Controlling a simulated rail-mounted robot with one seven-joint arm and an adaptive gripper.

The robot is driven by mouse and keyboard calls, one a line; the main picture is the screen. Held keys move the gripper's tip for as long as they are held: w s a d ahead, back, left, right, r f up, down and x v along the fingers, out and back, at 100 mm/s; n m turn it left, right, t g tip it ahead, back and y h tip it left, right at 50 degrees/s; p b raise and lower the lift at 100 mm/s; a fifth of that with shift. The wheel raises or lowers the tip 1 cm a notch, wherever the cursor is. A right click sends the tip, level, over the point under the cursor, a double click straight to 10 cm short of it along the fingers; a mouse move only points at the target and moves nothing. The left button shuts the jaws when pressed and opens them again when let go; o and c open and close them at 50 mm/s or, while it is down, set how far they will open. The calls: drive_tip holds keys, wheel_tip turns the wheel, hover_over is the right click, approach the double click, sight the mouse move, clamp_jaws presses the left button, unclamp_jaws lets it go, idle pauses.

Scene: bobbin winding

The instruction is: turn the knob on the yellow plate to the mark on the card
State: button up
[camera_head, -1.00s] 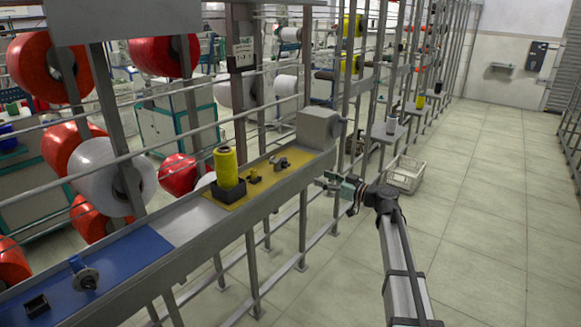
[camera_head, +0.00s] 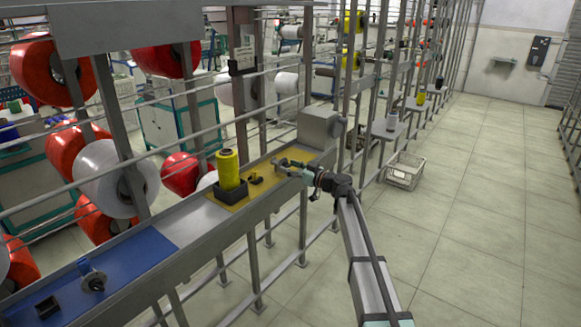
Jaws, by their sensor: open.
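The yellow plate (camera_head: 238,199) lies on the long grey shelf. At its right end is a small grey fitting, the likely knob, now largely covered by my gripper (camera_head: 281,165). My gripper reaches in from the right over the shelf's front edge, with its jaws open around or just in front of that spot. I cannot tell whether it touches the fitting. A pale card (camera_head: 243,58) hangs on the post behind the shelf; its mark is too small to read. The fitting's pointer cannot be made out.
A yellow bobbin (camera_head: 228,168) stands in a black holder on the plate, left of a small dark-yellow piece (camera_head: 256,180). A grey box (camera_head: 318,128) closes the shelf's right end. A blue plate (camera_head: 130,255) lies at left. Rails run behind the shelf; open floor lies right.

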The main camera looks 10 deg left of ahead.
clamp_jaws()
drive_tip(key=shift+f+m+b, duration=0.1)
drive_tip(key=shift+m+b, duration=0.3)
drive_tip(key=shift+b, duration=0.3)
drive_tip(key=shift+m+b, duration=4)
drive_tip(key=shift+m, duration=1.5)
drive_tip(key=shift+w, duration=0.1)
